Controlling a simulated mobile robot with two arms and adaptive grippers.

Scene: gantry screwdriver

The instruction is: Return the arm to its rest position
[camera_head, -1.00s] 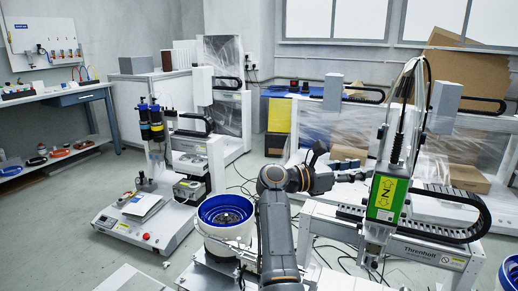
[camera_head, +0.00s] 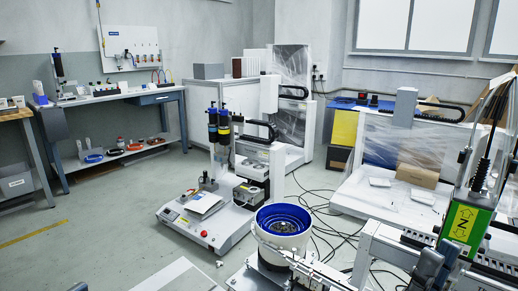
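My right gripper (camera_head: 431,264) shows as a small dark grey shape low at the right, in front of the gantry rail. Its fingers are too small and dark to tell whether they are open or shut, and I see nothing held in it. The gantry screwdriver (camera_head: 462,225), with a green and yellow Z label, stands just to its right, partly cut by the picture's edge. I cannot tell whether they touch. My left gripper does not show clearly; only a small dark tip shows at the bottom left edge.
A white feeder with a blue bowl (camera_head: 283,222) stands at the bottom centre. Left of it is a benchtop screwdriving machine (camera_head: 205,215) on the floor. A workbench (camera_head: 120,97) lines the back wall. Black cables (camera_head: 335,232) lie on the floor. The grey floor at left is open.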

